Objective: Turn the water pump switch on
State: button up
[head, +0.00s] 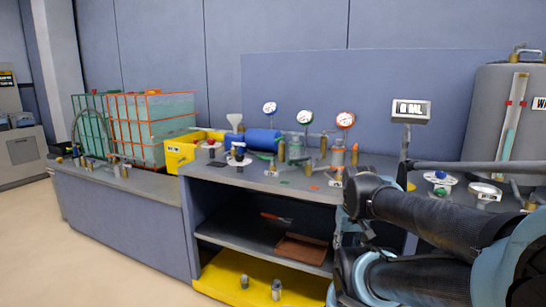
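No switch clearly marked as the water pump switch can be made out. A blue knob on a white disc (440,178) sits on the right part of the bench, near the grey tank (498,110), whose label begins with "W" and is cut off. Another blue-topped fitting on a white disc (239,155) stands on the middle bench. I cannot tell which, if either, is the pump's switch. My dark arm reaches in from the right, in front of the bench. My gripper (362,238) seems to be at its near end, partly hidden among the links, and its fingers are not clear.
A display (410,109) reads "0 GAL". Several dial gauges (304,117) stand behind bottles and fittings. A yellow bin (182,152) and caged tanks (150,120) are at left. The shelf below holds a brown tray (302,248). The floor (110,260) at front left is clear.

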aim_at(238, 157)
jog(key=z, duration=0.45)
jog(key=k, duration=1.15)
jog(key=u, duration=0.95)
jog(key=i, duration=1)
jog(key=z, duration=0.05)
